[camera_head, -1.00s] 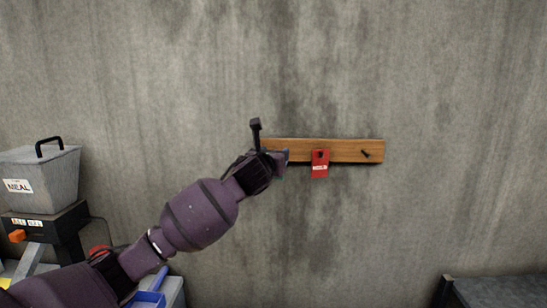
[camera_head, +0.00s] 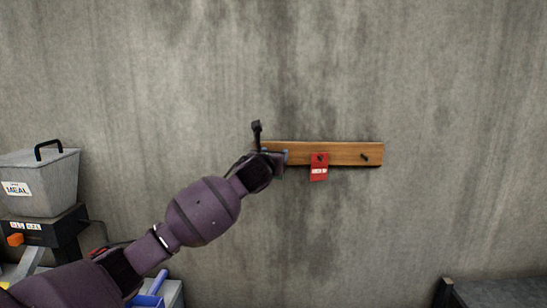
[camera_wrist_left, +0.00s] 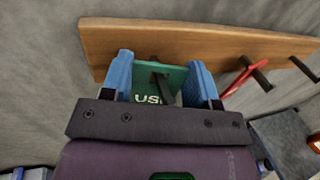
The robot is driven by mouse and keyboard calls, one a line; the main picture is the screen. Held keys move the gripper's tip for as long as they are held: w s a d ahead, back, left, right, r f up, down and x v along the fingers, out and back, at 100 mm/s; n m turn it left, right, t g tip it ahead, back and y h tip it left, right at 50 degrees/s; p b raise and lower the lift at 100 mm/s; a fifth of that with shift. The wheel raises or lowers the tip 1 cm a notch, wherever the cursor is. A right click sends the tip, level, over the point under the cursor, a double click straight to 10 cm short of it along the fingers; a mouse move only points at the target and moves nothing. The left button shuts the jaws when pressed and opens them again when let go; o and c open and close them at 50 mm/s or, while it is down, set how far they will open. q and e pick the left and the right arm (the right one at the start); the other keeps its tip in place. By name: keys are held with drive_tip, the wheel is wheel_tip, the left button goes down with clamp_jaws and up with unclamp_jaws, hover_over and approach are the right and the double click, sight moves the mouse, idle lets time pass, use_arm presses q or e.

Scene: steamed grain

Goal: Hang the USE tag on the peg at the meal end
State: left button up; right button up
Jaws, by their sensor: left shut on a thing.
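The green USE tag (camera_wrist_left: 176,77) is between the blue fingers of my left gripper (camera_wrist_left: 160,84), which is shut on it at the wooden peg board (camera_wrist_left: 225,45). A dark peg (camera_wrist_left: 163,88) at the board's left end shows in front of the tag's face and seems to pass through its hole. My right gripper is out of view.
A red tag (camera_head: 319,172) hangs on the middle peg, close to the right of my left gripper; it also shows in the wrist view (camera_wrist_left: 238,80). The right peg (camera_head: 365,156) is bare. A dark surface (camera_head: 495,291) stands at lower right.

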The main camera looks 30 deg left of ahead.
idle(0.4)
use_arm(q)
drive_tip(key=o, duration=1)
drive_tip(key=b+v, duration=0.2)
drive_tip(key=v, duration=0.9)
